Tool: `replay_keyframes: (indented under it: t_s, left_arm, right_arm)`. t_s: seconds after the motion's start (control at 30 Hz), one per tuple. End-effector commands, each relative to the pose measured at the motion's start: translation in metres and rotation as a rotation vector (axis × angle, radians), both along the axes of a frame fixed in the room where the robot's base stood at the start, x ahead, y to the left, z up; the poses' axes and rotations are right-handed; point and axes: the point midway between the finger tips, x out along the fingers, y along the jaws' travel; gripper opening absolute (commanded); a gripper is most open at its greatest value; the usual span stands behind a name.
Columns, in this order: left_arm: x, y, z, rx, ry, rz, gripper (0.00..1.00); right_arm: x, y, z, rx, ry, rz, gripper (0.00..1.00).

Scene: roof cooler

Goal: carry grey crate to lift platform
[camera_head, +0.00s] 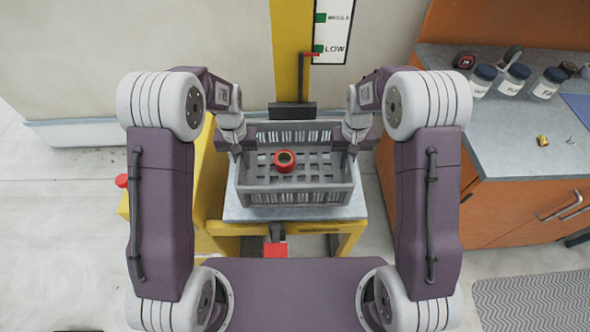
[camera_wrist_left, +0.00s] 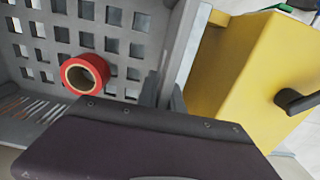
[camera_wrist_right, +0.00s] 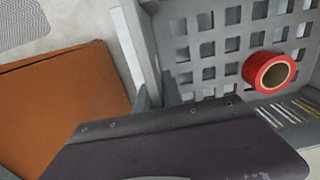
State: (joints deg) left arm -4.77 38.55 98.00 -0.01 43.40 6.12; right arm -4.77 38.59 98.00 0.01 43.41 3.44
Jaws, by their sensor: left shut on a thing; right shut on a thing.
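The grey slatted crate (camera_head: 255,196) is upright over the grey top of the yellow-framed lift platform (camera_head: 290,213). I cannot tell whether it rests on the top or hangs just above it. A red tape roll (camera_head: 285,161) lies on the crate's floor. My left gripper (camera_head: 240,145) is shut on the crate's left wall, also seen in the left wrist view (camera_wrist_left: 178,50). My right gripper (camera_head: 350,145) is shut on its right wall, also seen in the right wrist view (camera_wrist_right: 143,45). The grippers hide parts of both side walls.
A yellow post (camera_head: 291,50) with a level sign (camera_head: 334,28) stands behind the platform. At right, an orange cabinet (camera_head: 520,205) with a grey worktop (camera_head: 500,140) holds several jars (camera_head: 514,80). A yellow housing (camera_head: 206,190) is at left. Open floor (camera_head: 60,230) lies farther left.

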Motion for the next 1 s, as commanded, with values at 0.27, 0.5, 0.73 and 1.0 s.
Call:
replay_keyframes:
  t_s: [0.27, 0.5, 0.73, 1.0]
  left_arm:
    - [0.001, 0.0, 0.0, 0.0, -0.002, -0.001, 0.0]
    - [0.0, 0.0, -0.012, 0.0, -0.001, -0.001, 0.0]
    - [0.0, 0.0, -0.033, 0.0, -0.002, -0.001, 0.0]
    - [0.0, 0.0, -0.046, 0.0, -0.001, -0.001, 0.28]
  right_arm:
    - [0.0, 0.0, 0.0, -0.001, -0.001, 0.002, 0.0]
    - [0.0, 0.0, -0.012, -0.001, -0.001, 0.002, 0.0]
    - [0.0, 0.0, -0.033, -0.001, -0.001, 0.002, 0.0]
    - [0.0, 0.0, -0.046, -0.001, 0.0, 0.001, 0.28]
